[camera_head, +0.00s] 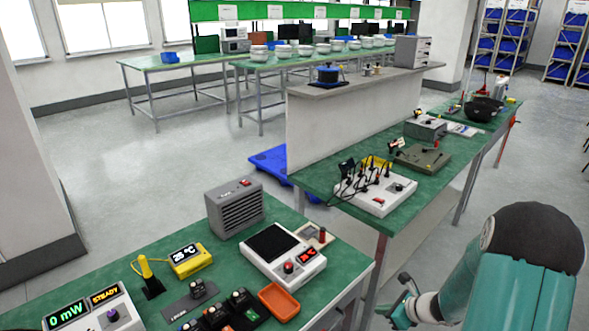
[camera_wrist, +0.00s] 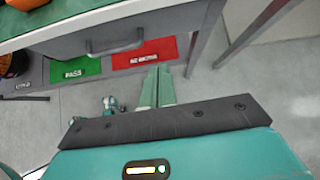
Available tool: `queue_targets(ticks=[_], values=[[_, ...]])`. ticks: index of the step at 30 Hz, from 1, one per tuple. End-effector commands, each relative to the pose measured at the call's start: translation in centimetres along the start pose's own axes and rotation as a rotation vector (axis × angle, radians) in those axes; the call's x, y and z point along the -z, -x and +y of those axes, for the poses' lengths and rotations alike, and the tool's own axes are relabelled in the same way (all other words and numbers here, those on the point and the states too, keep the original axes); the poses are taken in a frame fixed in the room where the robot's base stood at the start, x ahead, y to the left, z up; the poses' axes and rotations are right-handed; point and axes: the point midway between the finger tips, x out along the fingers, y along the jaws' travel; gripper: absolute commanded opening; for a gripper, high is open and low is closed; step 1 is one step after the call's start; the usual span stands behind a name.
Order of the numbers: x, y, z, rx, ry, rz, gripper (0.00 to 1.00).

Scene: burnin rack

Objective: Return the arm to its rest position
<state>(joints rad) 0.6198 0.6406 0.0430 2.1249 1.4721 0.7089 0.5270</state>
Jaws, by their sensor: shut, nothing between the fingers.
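My teal arm (camera_head: 520,285) shows at the lower right of the head view, beside the green-topped benches and over the floor. My gripper (camera_wrist: 158,75) is in the wrist view, its two pale green fingers lying side by side, shut with nothing between them. The fingers point towards the floor under a bench edge, apart from the drawer (camera_wrist: 110,38) and the mats. In the head view I cannot make out the fingers clearly.
The near bench (camera_head: 95,283) carries a grey heater-like box (camera_head: 235,207), a yellow 28 °C meter (camera_head: 190,259), a white control box (camera_head: 283,253) and an orange tray (camera_head: 279,301). Under a bench lie a green PASS mat (camera_wrist: 75,69) and a red mat (camera_wrist: 143,53). Bench legs stand close by.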

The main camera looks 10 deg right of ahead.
Motion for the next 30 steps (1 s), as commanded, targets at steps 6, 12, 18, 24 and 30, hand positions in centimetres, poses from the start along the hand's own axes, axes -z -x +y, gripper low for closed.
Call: queue_targets(ticks=[6, 12, 18, 24, 30], values=[[-6.3, 2.9, 3.1, -0.068, 0.330, 0.008, 0.00], [-12.1, 6.9, 8.1, -0.154, 0.751, 0.037, 0.00], [-15.8, 11.1, 13.1, -0.228, 1.159, 0.083, 0.00], [-17.8, 15.5, 17.7, -0.288, 1.553, 0.151, 0.00], [-18.4, 20.1, 21.4, -0.330, 1.931, 0.250, 0.00]])
